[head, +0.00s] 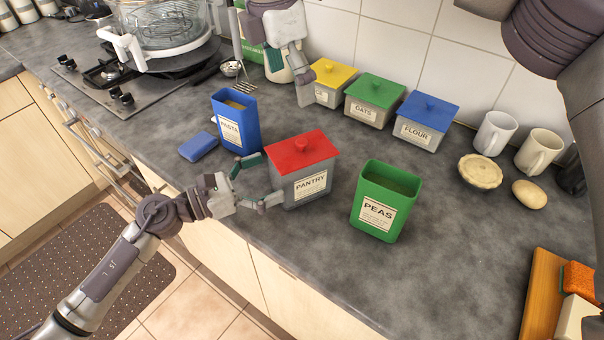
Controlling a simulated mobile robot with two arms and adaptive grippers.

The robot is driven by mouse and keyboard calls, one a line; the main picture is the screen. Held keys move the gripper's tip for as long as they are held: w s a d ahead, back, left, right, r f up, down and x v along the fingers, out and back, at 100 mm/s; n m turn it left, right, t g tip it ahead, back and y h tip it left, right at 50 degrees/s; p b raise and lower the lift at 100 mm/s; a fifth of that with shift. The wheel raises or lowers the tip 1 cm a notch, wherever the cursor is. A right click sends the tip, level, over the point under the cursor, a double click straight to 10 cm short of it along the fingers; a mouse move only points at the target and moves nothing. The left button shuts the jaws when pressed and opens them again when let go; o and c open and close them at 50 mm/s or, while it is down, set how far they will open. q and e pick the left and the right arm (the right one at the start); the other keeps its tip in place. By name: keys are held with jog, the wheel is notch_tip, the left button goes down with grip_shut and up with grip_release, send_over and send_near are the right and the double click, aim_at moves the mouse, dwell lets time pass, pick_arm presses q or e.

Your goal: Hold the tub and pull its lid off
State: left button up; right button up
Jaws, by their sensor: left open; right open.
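The tub labelled PANTRY (307,187) is grey and stands upright near the counter's front edge. My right gripper (289,77) is open at the back of the counter, beyond the tub and left of the yellow-lidded tub, away from the red lid. Its fingers are partly hard to make out.
An open blue PASTA tub (229,128) stands left, beside a flat blue lid (198,147). An open green PEAS tub (380,213) stands close on the right. Tubs with yellow (333,73), green (375,91) and blue (427,106) lids line the wall.

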aim_at(296, 166)
pick_arm(q)
jog(key=x, duration=0.6)
jog(key=shift+w+d, duration=0.1)
jog(key=shift+d, duration=0.05)
pick_arm(e)
jog(key=shift+a, duration=0.1)
pick_arm(q)
jog(key=c, duration=1.6)
jog(key=shift+d, duration=0.1)
pick_arm(e)
jog(key=shift+g+y, duration=0.4)
jog(key=shift+y, duration=0.4)
jog(key=d+f, duration=0.1)
jog(key=f, duration=0.3)
jog(key=w+f, duration=0.1)
jog(key=f, duration=0.4)
jog(key=d+f, duration=0.1)
jog(key=f, duration=0.3)
jog(key=shift+w+d+f, duration=0.15)
jog(key=shift+d+f, duration=0.15)
jog(key=shift+d, duration=0.05)
jog(key=shift+c, duration=0.3)
